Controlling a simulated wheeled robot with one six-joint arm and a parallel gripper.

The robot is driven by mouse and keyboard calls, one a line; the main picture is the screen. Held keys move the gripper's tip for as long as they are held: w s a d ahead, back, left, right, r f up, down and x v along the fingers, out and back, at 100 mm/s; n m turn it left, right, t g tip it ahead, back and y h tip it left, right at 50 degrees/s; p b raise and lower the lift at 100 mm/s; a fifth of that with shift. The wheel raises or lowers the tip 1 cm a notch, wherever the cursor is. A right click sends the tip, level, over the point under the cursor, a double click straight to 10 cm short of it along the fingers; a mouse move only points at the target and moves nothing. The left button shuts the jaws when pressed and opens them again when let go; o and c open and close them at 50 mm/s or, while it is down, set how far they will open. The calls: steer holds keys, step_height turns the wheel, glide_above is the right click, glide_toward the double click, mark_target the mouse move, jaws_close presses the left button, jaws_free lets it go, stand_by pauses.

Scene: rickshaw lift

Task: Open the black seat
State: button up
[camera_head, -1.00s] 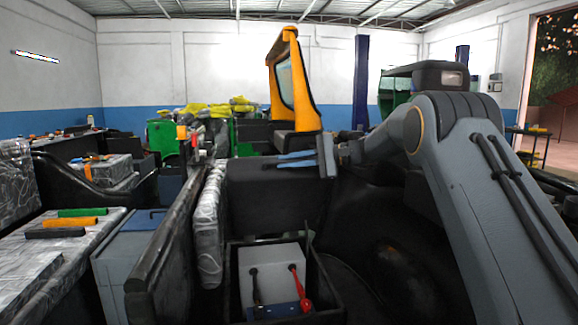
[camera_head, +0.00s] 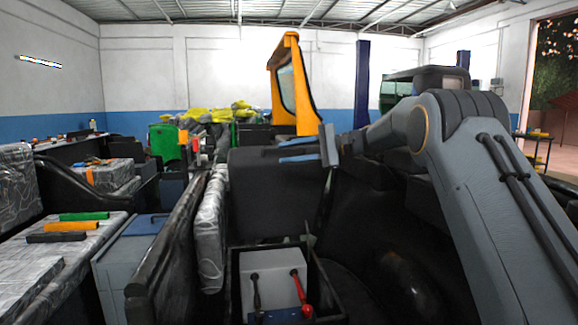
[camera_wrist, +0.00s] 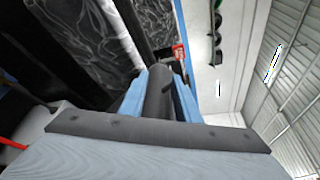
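The black seat (camera_head: 265,190) stands tilted up in the middle of the head view, above the box with the battery-like block. My gripper (camera_head: 283,152) is at its upper right edge, with blue fingers on either side of that edge. In the wrist view the dark rounded edge of the seat (camera_wrist: 160,95) lies between the two blue fingers, which look closed against it. The far side of the seat is hidden from the head view.
An open black compartment holds a grey block (camera_head: 272,277) with a red and a black terminal. A wrapped seat pad (camera_head: 211,230) and a dark rail (camera_head: 165,255) are close on the left. A yellow frame (camera_head: 300,85) stands behind the seat.

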step_height(320, 180, up, 5)
steer(key=shift+r, duration=0.2)
